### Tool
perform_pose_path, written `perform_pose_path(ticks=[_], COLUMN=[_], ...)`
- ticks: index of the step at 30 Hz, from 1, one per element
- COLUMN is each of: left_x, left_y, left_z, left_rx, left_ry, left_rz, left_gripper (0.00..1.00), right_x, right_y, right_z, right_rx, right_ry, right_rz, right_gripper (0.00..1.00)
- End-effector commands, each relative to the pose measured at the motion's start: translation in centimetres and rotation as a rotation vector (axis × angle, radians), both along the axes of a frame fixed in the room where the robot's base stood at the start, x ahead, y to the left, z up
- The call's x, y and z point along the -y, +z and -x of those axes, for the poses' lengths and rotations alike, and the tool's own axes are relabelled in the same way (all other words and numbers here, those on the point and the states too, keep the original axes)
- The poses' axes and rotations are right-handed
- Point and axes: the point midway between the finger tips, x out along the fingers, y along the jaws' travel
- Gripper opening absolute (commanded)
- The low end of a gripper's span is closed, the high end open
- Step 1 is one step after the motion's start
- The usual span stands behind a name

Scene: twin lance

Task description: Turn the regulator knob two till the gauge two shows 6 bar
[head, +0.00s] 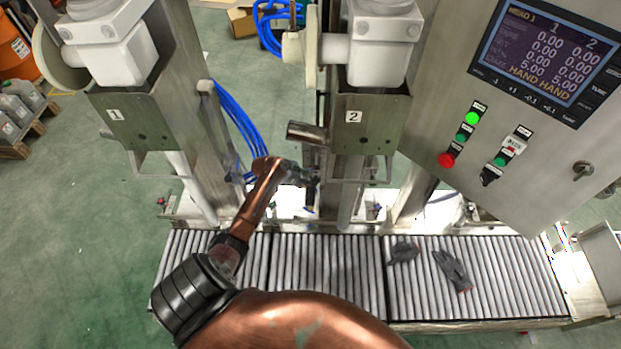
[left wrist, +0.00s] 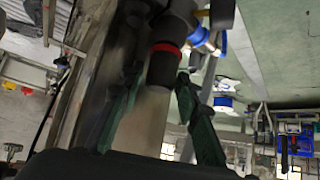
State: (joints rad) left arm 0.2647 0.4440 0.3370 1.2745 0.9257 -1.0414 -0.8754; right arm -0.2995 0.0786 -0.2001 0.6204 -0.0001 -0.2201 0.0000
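In the left wrist view, a black round knob with a red ring (left wrist: 160,74) shows at upper centre, probably the regulator knob. My left gripper (left wrist: 160,76) has two green fingers spread around its near end. The right finger looks close to its edge; I cannot tell whether either touches. In the head view my copper left arm reaches up to my left gripper (head: 303,178), low on the station with the label 2 (head: 354,117). There the knob is hidden or too small to pick out. No gauge dial can be read in either view. My right gripper is not in view.
A control panel (head: 440,105) with a lit display (head: 545,60) stands at right. A roller conveyor (head: 330,270) crosses below, with dark gloves (head: 453,270) on it. Station 1 (head: 114,114) and blue hoses (head: 240,115) are left of the gripper.

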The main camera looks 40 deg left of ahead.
Motion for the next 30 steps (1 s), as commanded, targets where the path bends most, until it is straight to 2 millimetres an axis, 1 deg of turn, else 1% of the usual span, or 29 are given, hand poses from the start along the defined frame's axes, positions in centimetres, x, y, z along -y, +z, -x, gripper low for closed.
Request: perform_pose_path(ticks=[3, 16, 23, 26, 30], left_x=[0.0, 0.0, -0.1, -0.1, -0.3], left_y=[0.0, 0.0, 0.0, -0.2, -0.4], left_z=[0.0, 0.0, 0.0, 0.0, 0.0], left_rx=[0.000, 0.000, 0.001, 0.000, -0.003], left_ry=[0.000, 0.000, -0.011, -0.035, -0.100], left_rz=[0.000, 0.000, -0.001, -0.002, -0.003], left_gripper=[0.31, 0.01, 0.00, 0.00, 0.00], right_x=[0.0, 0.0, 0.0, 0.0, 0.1], right_y=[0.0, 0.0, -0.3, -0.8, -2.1], right_z=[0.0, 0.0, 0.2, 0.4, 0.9], right_rx=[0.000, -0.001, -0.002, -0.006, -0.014], right_ry=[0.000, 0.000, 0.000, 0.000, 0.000], right_rz=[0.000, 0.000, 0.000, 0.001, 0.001], right_gripper=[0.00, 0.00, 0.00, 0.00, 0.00])
